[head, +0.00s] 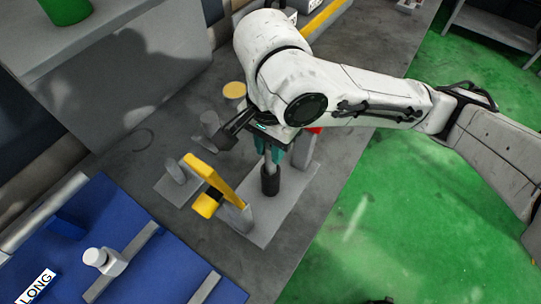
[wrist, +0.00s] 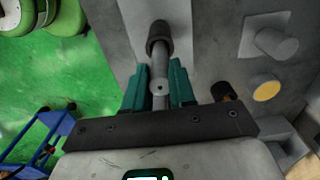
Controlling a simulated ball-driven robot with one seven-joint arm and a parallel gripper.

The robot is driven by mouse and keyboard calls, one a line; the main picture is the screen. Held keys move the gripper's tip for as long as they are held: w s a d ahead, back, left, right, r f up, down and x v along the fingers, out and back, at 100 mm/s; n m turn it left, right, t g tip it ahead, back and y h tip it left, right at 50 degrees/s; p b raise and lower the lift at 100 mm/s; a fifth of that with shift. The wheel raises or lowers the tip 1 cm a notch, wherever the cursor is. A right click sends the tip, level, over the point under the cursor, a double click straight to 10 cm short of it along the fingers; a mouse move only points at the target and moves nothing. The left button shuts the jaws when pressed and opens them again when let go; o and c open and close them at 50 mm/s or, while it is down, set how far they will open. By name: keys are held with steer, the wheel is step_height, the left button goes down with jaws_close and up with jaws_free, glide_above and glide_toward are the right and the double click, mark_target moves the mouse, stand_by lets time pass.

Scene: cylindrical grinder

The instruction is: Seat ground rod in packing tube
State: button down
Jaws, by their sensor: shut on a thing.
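My gripper (head: 271,150) has teal fingers and is shut on the grey ground rod (wrist: 160,76), held upright. In the wrist view, the fingers (wrist: 157,92) stand on either side of the rod, and its near end shows a small centre hole. The black packing tube (head: 270,182) stands upright on a light grey plate directly below my gripper. It also shows in the wrist view (wrist: 158,40). The rod's lower end meets the tube's mouth in both views. How deep it sits inside is hidden.
A yellow arm (head: 211,176) on a grey post stands left of the tube. A grey cylinder (head: 210,124) and a yellow-topped one (head: 234,90) stand behind it. A blue bench (head: 130,275) lies at front left. Green floor (head: 400,220) is open at right.

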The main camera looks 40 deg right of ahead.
steer(key=shift+f+b, duration=0.75)
steer(key=shift+f, duration=0.5)
steer(key=c, duration=0.9)
jaws_free()
steer(key=shift+c, duration=0.2)
step_height(320, 180, up, 12)
steer(key=p, duration=0.3)
steer(key=shift+r, duration=0.25)
steer(key=shift+s+f, duration=0.1)
